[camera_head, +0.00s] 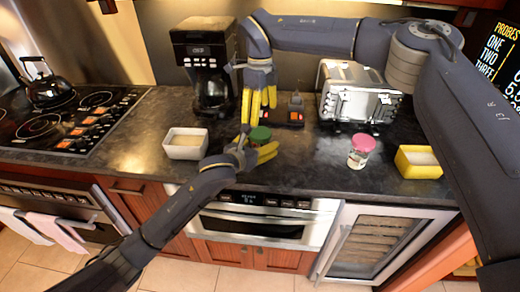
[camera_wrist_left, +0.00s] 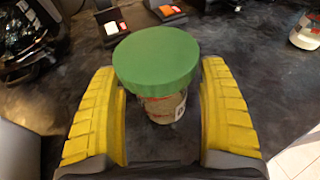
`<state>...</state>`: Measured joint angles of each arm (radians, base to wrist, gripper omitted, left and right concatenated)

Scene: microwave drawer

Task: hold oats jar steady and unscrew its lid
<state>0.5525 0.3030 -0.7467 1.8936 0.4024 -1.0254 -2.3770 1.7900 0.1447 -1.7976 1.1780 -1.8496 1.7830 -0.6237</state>
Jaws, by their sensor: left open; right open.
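A jar with a green lid (camera_head: 260,133) stands upright near the counter's front edge. The left wrist view shows the lid (camera_wrist_left: 156,60) on top and a pale, labelled body (camera_wrist_left: 163,108) below; the label is not readable. My left gripper (camera_head: 257,141) is open, with one yellow finger on each side of this jar. In the left wrist view, gaps show between the fingers and the jar body. My right gripper (camera_head: 258,103) is open and empty, pointing down behind and above the jar.
A pink-lidded jar (camera_head: 360,152) stands to the right, near a yellow container (camera_head: 418,163) and a toaster (camera_head: 358,95). A white bowl (camera_head: 186,145) sits left, before a coffee maker (camera_head: 205,65). A black-and-orange device (camera_head: 296,108) lies behind the green-lidded jar.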

